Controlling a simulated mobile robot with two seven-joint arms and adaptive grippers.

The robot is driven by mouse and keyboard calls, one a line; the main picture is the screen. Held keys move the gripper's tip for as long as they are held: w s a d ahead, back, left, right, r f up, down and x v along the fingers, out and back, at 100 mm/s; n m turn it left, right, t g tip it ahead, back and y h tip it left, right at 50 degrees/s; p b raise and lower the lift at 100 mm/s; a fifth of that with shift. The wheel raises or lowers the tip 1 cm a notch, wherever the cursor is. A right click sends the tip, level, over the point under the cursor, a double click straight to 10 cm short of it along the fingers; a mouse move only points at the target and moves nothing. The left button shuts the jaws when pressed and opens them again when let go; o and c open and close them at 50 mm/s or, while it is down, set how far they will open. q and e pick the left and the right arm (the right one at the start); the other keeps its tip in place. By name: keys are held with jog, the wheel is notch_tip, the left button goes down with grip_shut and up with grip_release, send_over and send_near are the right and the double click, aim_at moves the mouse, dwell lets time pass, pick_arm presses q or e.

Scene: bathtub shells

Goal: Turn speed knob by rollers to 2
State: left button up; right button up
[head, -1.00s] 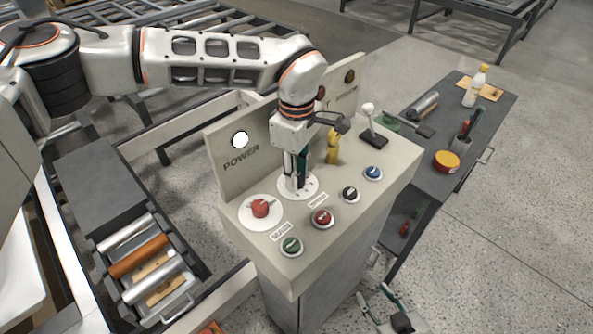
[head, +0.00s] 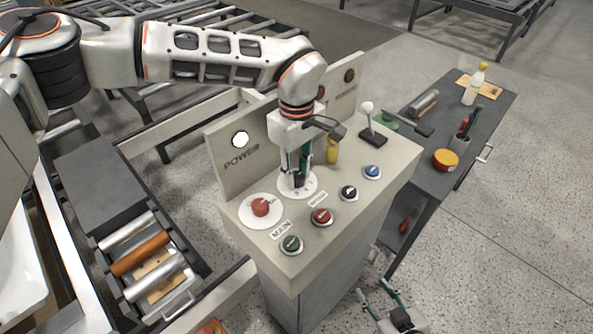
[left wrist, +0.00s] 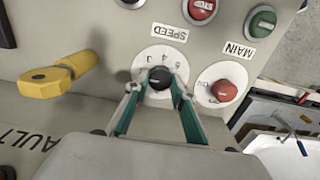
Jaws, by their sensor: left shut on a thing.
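The speed knob (left wrist: 158,78) is black and sits in a white numbered dial (left wrist: 148,63) beside the SPEED label (left wrist: 170,32) in the left wrist view. My left gripper (left wrist: 160,85) points down at the dial, with its green-padded fingers closed on either side of the knob. In the head view my left gripper (head: 297,182) stands over the white dial (head: 312,189) and mostly hides the knob. The number the knob points to cannot be read clearly. My right gripper (head: 378,294) is low at the bottom, beside the console, open and empty.
A red knob (head: 260,208) on its own white dial is close by. Green (head: 291,244), red (head: 321,217), black (head: 349,193) and blue (head: 372,172) buttons line the console. A yellow knob (head: 333,150) and a lever (head: 370,125) stand behind. Rollers (head: 140,253) lie left; a side table (head: 478,138) stands right.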

aim_at(297, 175)
pick_arm(q)
jog(key=o, duration=1.1)
notch_tip(297, 175, up, 12)
